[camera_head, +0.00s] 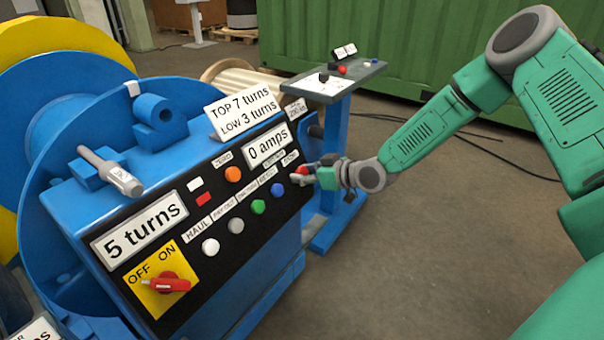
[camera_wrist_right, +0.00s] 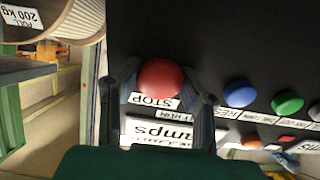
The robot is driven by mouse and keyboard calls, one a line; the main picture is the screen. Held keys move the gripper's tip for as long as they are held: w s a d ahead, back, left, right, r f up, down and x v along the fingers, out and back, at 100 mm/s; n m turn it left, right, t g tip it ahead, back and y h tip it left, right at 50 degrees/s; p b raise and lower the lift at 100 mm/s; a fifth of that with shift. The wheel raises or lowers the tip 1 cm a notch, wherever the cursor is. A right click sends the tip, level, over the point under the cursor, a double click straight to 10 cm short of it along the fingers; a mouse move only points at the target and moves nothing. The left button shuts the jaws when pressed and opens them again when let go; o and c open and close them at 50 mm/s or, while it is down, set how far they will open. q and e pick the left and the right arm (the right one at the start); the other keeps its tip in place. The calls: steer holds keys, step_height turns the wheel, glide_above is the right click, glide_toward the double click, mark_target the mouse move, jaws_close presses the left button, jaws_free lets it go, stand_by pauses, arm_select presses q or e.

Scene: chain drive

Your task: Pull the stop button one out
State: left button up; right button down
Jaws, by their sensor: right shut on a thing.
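The red stop button (camera_head: 301,171) is at the right end of the black control panel (camera_head: 215,256) on the blue winch. In the right wrist view the round red stop button (camera_wrist_right: 160,79) sits above an upside-down "STOP" label (camera_wrist_right: 153,101). My right gripper (camera_head: 305,176) is at the panel with its fingers on both sides of the button. The right wrist view shows the fingers (camera_wrist_right: 161,92) shut around it. The head view shows only part of the button. My left gripper is not in view.
The panel also has blue (camera_head: 277,189), green (camera_head: 258,207), grey (camera_head: 236,225), white (camera_head: 210,247) and orange (camera_head: 233,174) buttons, and a red OFF/ON switch (camera_head: 167,285). A small blue stand (camera_head: 333,85) is behind my right gripper. Open floor (camera_head: 430,260) lies right of the panel.

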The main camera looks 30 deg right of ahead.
steer(key=shift+a+r, duration=0.15)
steer(key=shift+r, duration=0.1)
steer(key=shift+s+r+p, duration=0.1)
steer(key=shift+s+p, duration=0.15)
steer(key=shift+p, duration=0.35)
steer(key=shift+s+d, duration=0.1)
steer(key=shift+d, duration=0.6)
steer(key=c, duration=1.3)
jaws_free()
steer(key=shift+c, duration=0.2)
steer(key=o, duration=0.3)
steer(key=shift+a, duration=0.15)
steer(key=shift+s+a, duration=0.15)
steer(key=shift+s, duration=0.1)
steer(key=v, duration=1.1)
steer(key=shift+s+d, duration=0.25)
steer(key=shift+s, duration=0.05)
